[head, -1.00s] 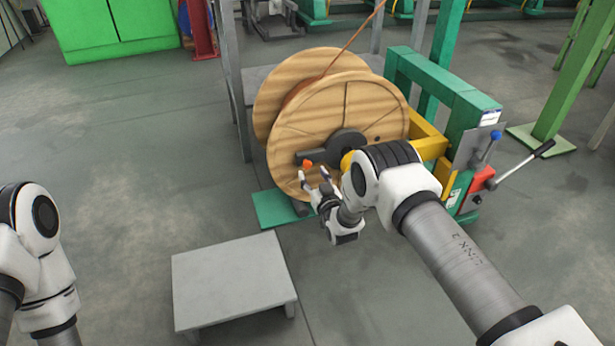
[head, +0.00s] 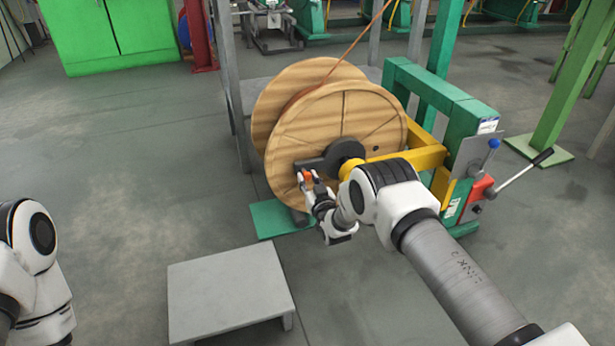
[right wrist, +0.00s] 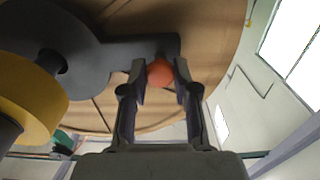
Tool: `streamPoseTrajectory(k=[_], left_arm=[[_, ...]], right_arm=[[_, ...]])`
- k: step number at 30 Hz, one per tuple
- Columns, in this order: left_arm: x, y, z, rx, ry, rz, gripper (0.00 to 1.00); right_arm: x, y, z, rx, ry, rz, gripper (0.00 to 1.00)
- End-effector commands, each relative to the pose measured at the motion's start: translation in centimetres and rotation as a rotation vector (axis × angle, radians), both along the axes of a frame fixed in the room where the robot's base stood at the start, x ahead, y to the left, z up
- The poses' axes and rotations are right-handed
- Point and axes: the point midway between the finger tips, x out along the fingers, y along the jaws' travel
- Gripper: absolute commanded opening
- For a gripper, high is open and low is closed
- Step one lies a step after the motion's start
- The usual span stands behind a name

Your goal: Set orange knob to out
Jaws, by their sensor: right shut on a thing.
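The orange knob (head: 307,175) sits at the end of a dark arm (head: 312,163) that reaches left from the dark hub (head: 346,149) on the wooden reel (head: 345,118). My right gripper (head: 306,180) is at the knob. In the right wrist view the orange knob (right wrist: 160,73) lies between the two fingers (right wrist: 160,80), which are shut on it. The fingers partly hide the knob's sides. Of my left arm only links show at the left edge of the head view; its gripper is out of frame.
A green frame (head: 440,92) with a yellow arm (head: 415,157) stands right of the reel. A lever with a blue knob (head: 494,144) and a black-handled lever (head: 541,157) are on its right side. A low grey platform (head: 228,290) stands in front on open floor.

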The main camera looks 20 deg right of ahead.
Motion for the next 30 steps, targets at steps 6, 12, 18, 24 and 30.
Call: streamPoseTrajectory(k=[6,12,18,24,30], left_arm=[[-0.1,0.0,0.7,0.0,0.001,-0.002,0.4],[-0.1,0.0,0.6,0.0,0.002,-0.002,0.4],[-0.1,0.0,0.7,0.0,0.001,-0.002,0.4],[0.0,0.0,0.7,0.0,0.001,-0.002,0.4],[-0.1,0.0,0.7,0.0,0.001,-0.002,0.4]], right_arm=[[-0.7,0.0,-0.2,0.0,0.005,0.001,0.0],[-0.7,0.0,-0.2,0.0,0.006,0.001,0.56],[-0.6,0.0,-0.2,0.0,0.005,0.001,0.56],[-1.2,0.0,-0.2,0.0,0.007,0.0,0.56],[-5.1,-0.2,-0.2,0.0,0.01,0.0,0.56]])
